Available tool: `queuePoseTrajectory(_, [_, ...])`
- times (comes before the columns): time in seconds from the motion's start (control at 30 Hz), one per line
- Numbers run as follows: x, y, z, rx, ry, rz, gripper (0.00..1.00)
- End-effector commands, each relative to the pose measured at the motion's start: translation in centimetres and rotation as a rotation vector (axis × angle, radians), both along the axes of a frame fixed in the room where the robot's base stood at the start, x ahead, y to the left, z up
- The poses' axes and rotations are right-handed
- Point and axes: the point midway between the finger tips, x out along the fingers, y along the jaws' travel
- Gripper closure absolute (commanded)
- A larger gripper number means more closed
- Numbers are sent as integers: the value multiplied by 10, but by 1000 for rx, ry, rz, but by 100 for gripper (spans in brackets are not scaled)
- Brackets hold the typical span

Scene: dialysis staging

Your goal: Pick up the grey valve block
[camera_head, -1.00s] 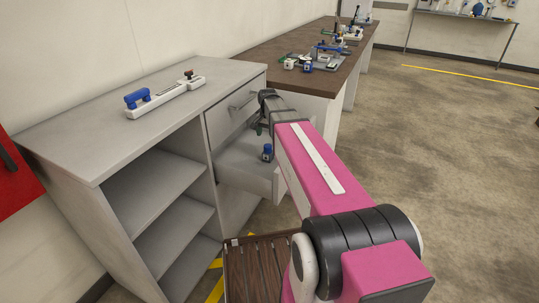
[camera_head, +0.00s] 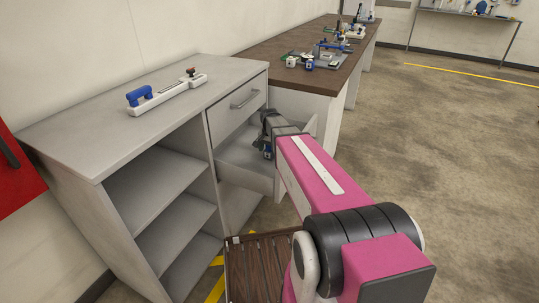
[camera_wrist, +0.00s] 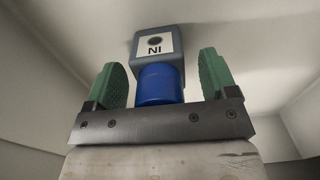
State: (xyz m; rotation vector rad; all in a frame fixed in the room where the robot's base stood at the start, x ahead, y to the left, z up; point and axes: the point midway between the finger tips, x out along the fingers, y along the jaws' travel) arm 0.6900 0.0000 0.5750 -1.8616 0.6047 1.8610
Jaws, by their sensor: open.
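The grey valve block (camera_wrist: 157,43) shows in the wrist view, with a white label reading "IN" upside down and a blue cylindrical cap (camera_wrist: 160,84) toward my gripper. It stands in the open drawer (camera_head: 243,153) of the grey cabinet. In the head view it is largely hidden by my gripper. My gripper (camera_wrist: 163,78) is open, with one green pad on each side of the blue cap. Gaps show between the cap and both pads. The grey body extends beyond the fingertips.
The drawer walls surround my gripper closely. A shut drawer (camera_head: 238,115) sits just above the open one. The cabinet top (camera_head: 90,136) holds a white fixture with a blue handle (camera_head: 139,95). A brown bench (camera_head: 290,71) with several fixtures stands behind.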

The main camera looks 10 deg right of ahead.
Motion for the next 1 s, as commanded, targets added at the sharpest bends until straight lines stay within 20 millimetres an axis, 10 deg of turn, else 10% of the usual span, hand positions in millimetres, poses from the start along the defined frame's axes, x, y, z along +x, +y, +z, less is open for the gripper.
queuePoseTrajectory(0.17, [0,0,0,0,0,0,21])
queuePoseTrajectory(0.37, [0,0,0,0,0,0,79])
queuePoseTrajectory(1.0, [-1,0,21,0,-1,0,79])
